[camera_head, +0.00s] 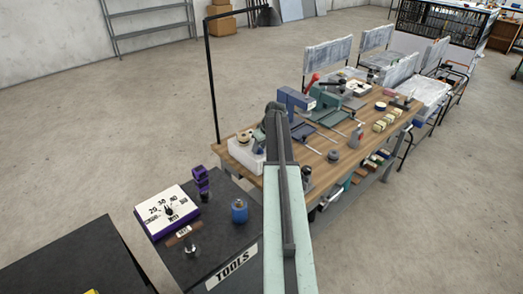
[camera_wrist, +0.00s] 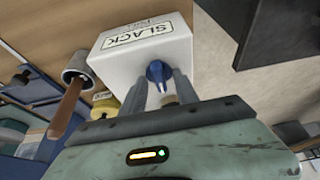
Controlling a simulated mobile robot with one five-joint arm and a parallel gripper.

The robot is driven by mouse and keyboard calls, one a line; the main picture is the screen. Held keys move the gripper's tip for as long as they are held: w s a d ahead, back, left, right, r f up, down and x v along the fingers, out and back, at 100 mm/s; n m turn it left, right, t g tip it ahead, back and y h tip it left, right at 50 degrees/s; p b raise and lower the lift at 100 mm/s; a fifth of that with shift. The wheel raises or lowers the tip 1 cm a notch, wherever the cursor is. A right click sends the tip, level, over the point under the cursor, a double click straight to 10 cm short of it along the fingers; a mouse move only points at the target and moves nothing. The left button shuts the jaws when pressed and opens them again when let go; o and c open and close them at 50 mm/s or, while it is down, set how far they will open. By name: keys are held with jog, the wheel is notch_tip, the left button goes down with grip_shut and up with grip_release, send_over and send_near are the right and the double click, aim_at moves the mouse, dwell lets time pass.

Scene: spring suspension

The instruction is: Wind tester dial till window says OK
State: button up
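The white tester box (camera_wrist: 165,55) fills the upper middle of the wrist view. Its window (camera_wrist: 140,34) reads SLACK. A second line of lettering beneath is too small to read surely. The blue dial (camera_wrist: 158,72) is on the face toward me. My gripper (camera_wrist: 161,80) has its two grey fingers on either side of the dial, with the tips close to it. I cannot tell whether they press on it. In the head view a white box (camera_head: 241,158), likely the tester, stands at the bench's near left corner. My arm hides its right side and my fingers.
The wooden bench (camera_head: 340,158) carries several tools and fixtures. A wooden-handled tool (camera_wrist: 65,108) lies near my gripper.

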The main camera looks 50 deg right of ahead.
grip_shut()
jog(key=shift+s+d+r, duration=0.1)
jog(key=shift+d, duration=0.2)
jog(key=shift+a+m, duration=0.25)
jog(key=shift+m, duration=0.05)
jog(key=shift+a+m+h, duration=0.15)
jog(key=shift+m+h, duration=0.35)
jog(key=shift+m, duration=0.4)
jog(key=m+h, duration=0.1)
jog(key=m, duration=0.2)
jog(key=m+g+h, duration=0.1)
jog(key=m, duration=0.2)
jog(key=shift+w+a+g, duration=0.15)
jog(key=shift+w+g, duration=0.05)
jog(key=shift+g, duration=0.1)
jog(key=m+g, duration=0.1)
jog(key=m, duration=0.2)
jog(key=m+g+h, duration=0.1)
jog(key=m, duration=0.2)
jog(key=shift+w+m, duration=0.2)
jog(key=shift+m, duration=0.1)
jog(key=shift+m+g, duration=0.8)
jog(key=shift+m, duration=1.1)
jog(key=shift+a, duration=0.1)
